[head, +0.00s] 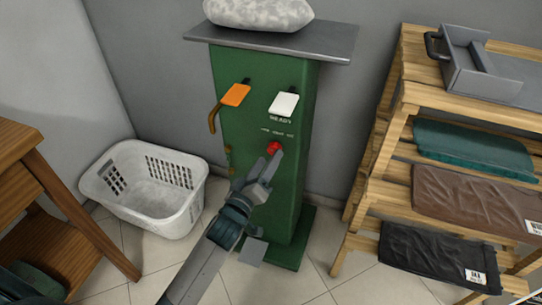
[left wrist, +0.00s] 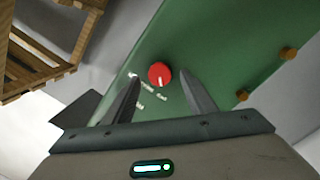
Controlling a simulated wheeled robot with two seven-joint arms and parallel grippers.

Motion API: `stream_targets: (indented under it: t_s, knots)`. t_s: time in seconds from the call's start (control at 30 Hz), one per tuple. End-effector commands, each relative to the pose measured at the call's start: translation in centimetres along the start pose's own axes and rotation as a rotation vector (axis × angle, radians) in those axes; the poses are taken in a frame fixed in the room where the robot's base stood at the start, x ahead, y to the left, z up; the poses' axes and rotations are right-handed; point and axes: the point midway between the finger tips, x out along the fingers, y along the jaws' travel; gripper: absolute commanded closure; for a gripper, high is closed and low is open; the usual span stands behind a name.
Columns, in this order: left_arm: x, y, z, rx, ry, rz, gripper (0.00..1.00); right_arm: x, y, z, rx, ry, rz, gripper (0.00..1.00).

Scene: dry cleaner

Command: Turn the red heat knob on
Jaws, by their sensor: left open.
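The red heat knob (head: 273,148) is on the front of the green press stand (head: 262,205), below an orange lever and a white lever. My left gripper (head: 269,160) is just in front of the knob and overlaps its lower edge in the head view. In the left wrist view the red knob (left wrist: 160,74) shows beyond and between the open fingertips (left wrist: 160,80), with a small white mark on its face and small printed labels beside it. No contact with the knob can be made out. My right gripper is not in view.
A white laundry basket (head: 150,200) stands on the floor at left, a wooden table (head: 30,150) further left. A wooden rack (head: 400,125) with folded clothes stands close at right.

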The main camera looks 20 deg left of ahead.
Motion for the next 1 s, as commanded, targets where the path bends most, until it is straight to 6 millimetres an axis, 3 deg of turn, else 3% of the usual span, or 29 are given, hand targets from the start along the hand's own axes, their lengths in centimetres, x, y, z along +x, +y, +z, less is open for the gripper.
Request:
stream_targets:
  t_s: [0.23,0.63,0.8,1.0]
  knots:
    - [2.5,-0.1,0.0,0.001,0.0,-0.001,0.49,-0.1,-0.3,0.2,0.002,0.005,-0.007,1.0]
    - [3.0,0.0,0.0,0.001,0.0,-0.001,0.49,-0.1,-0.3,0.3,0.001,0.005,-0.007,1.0]
    - [3.0,0.0,0.0,0.001,0.0,-0.001,0.87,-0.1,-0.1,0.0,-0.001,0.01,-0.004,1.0]
    - [3.0,0.0,0.0,0.003,0.0,-0.001,0.9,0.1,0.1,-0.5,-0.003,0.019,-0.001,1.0]
